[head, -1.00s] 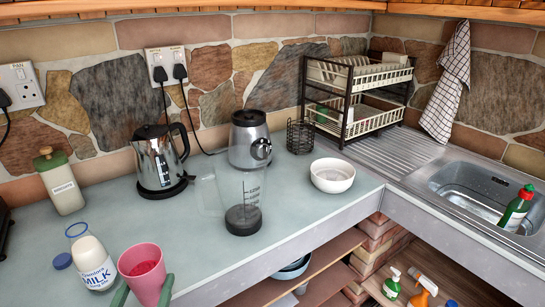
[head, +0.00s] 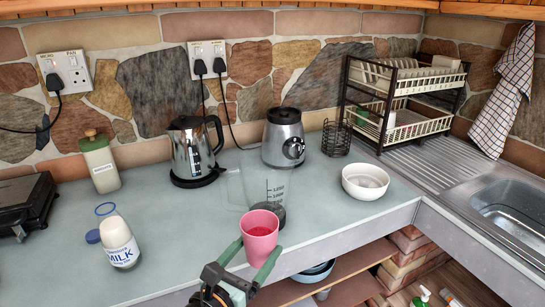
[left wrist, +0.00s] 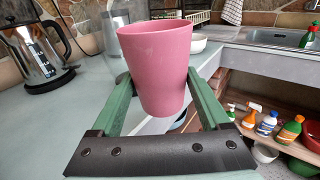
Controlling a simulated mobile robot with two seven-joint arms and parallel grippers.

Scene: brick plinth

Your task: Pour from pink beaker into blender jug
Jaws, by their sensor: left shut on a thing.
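The pink beaker (head: 259,236) is upright, with red contents showing inside its rim in the head view. My left gripper (head: 252,262) has its green fingers shut on the beaker, one on each side. The beaker also fills the middle of the left wrist view (left wrist: 158,70), between the fingers (left wrist: 160,100). The clear blender jug (head: 274,192), with measuring marks and a dark base, stands on the worktop just behind the beaker. My right gripper is in neither view.
Behind the jug stand the blender base (head: 283,138) and a steel kettle (head: 192,150). A white bowl (head: 365,183) is to the right. A milk bottle (head: 118,240) is at front left. The worktop (head: 170,215) between bottle and jug is clear.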

